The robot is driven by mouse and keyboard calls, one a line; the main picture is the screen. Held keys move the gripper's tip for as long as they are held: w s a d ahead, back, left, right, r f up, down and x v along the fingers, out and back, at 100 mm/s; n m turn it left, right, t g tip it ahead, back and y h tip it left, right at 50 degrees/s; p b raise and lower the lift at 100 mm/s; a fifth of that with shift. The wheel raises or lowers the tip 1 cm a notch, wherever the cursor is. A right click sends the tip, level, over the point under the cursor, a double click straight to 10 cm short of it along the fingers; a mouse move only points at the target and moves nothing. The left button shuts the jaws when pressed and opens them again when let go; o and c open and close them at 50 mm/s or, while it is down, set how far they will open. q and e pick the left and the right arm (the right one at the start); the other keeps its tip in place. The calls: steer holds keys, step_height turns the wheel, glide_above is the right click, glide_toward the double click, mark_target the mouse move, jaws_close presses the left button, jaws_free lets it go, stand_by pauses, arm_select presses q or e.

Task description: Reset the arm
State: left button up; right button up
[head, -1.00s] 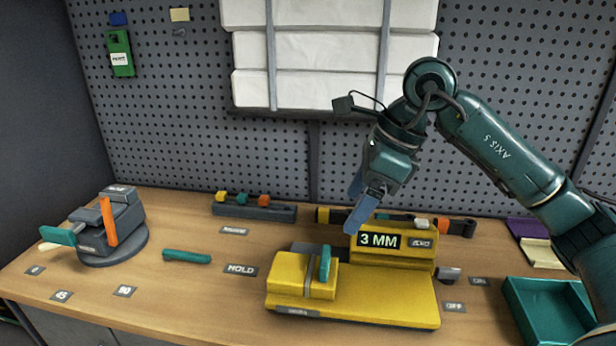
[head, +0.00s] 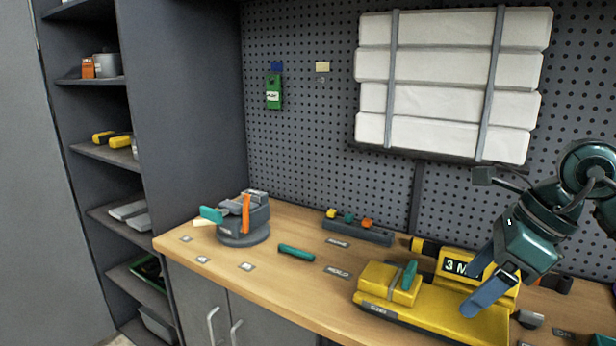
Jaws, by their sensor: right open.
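My right arm comes in from the right edge. Its gripper (head: 480,284) is open and empty, with its blue fingers pointing down and left. The fingers are in front of the yellow machine (head: 425,318) and cover part of its "3 M…" display (head: 456,267). I cannot tell whether they touch it. The machine has a teal handle (head: 410,275) on its left block. My left gripper is not in the head view.
A grey vise (head: 243,222) with an orange lever stands at the bench's left. A teal bar (head: 296,253) lies mid-bench (head: 290,285). A small block rack (head: 358,233) is behind it. Shelves (head: 103,155) stand at left. White bundles (head: 450,65) hang on the pegboard.

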steer(key=s+a+f+m+y+p, duration=0.1)
steer(key=s+a+f+m+y, duration=0.15)
steer(key=a+m+y, duration=1.05)
step_height(320, 180, down, 13)
steer(key=w+d+m+t+h, duration=0.1)
steer(key=w+m+t+h, duration=0.2)
steer(key=m+t+h, duration=1.05)
steer(key=s+d+f+m+g, duration=0.1)
steer(key=s+f+m+g, duration=0.1)
steer(key=s+f+m, duration=0.4)
steer(key=s+d+f+m+g+p, duration=0.1)
steer(key=s+d+f+m+g, duration=0.1)
steer(key=s+f+m, duration=0.5)
step_height(320, 180, down, 6)
steer(key=m+g+h, duration=0.1)
steer(key=m, duration=0.4)
steer(key=shift+s, duration=0.15)
